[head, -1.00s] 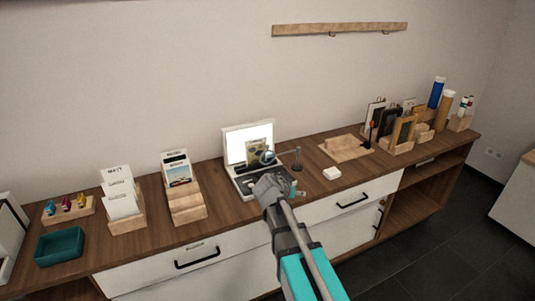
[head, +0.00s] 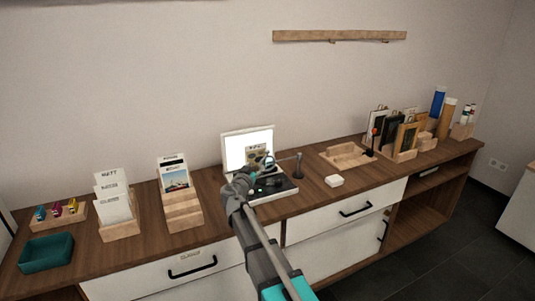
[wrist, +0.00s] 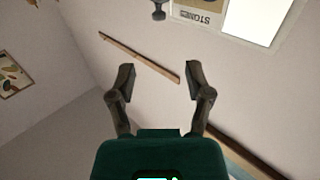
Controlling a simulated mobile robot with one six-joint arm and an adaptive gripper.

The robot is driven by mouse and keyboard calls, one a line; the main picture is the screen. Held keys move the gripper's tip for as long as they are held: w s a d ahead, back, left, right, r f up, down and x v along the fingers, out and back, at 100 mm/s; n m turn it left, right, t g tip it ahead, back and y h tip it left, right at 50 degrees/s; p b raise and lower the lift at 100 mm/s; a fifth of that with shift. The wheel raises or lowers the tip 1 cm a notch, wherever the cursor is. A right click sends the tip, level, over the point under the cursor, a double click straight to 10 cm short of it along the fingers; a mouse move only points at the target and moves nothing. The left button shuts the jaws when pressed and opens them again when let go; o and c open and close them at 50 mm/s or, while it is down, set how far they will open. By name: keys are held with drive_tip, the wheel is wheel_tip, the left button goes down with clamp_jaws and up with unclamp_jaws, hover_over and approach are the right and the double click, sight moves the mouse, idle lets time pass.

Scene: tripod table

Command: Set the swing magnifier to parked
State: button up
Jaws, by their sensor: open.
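The swing magnifier (head: 299,167) has a dark upright post on the counter, right of the small white lightbox. Its thin arm reaches left from the post toward a small round lens in front of the lit panel. My gripper (wrist: 159,76) is open, with nothing between its fingers in the wrist view. In the head view it is close to the lens end and partly covers it; I cannot tell whether they touch. In the wrist view a small dark piece (wrist: 159,9) hangs at the top edge, beyond the fingertips; it may be part of the magnifier.
The lightbox (head: 233,150) has a lit panel with a card before it. Card holders (head: 182,208) and a teal tray (head: 46,253) are to the left.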

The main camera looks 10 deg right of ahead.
sight(267, 152)
drive_tip(key=shift+w, duration=0.1)
drive_tip(key=shift+x, duration=6.8)
drive_tip(key=shift+c, duration=0.2)
clamp_jaws()
